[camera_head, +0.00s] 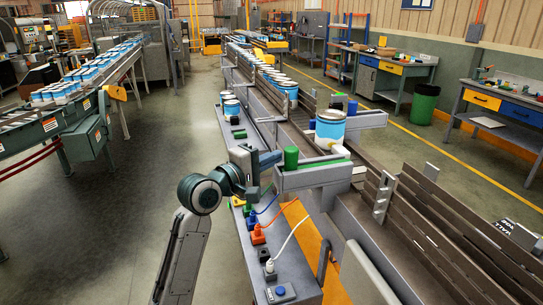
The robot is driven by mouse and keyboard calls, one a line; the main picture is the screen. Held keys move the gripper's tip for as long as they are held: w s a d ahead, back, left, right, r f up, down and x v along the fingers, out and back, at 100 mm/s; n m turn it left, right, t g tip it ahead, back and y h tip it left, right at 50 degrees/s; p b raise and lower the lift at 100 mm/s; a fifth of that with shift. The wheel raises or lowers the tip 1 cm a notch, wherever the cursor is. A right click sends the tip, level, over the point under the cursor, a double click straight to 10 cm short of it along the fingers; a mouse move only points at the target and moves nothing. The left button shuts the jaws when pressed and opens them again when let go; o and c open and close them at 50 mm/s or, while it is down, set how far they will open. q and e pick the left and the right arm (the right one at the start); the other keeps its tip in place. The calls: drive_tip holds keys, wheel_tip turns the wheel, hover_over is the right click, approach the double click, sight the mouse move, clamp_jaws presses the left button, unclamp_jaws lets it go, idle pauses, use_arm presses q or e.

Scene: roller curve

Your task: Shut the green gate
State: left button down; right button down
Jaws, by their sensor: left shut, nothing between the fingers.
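The green gate shows as a grey bar (315,177) with an upright green knob (291,158) at its left end. The bar reaches right toward the conveyor's middle. My left gripper (272,160) is shut and empty, just left of the green knob. I cannot tell whether it touches the knob. My left arm comes up from the bottom left. A blue and white can (330,127) stands on the conveyor just beyond the bar. My right gripper is not in view.
A control shelf with coloured plugs and cables (258,236) lies below the gripper. More cans (284,92) line the conveyor behind. Slatted guide walls (440,225) run at right. The floor at left is clear.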

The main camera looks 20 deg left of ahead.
sight(286, 158)
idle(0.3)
use_arm(q)
drive_tip(key=shift+w+d+p, duration=0.35)
drive_tip(key=shift+w+d, duration=0.25)
drive_tip(key=shift+d, duration=0.25)
drive_tip(key=shift+w+d+p, duration=0.35)
drive_tip(key=shift+w+d, duration=0.25)
drive_tip(key=shift+d, duration=0.25)
drive_tip(key=shift+s+a, duration=0.1)
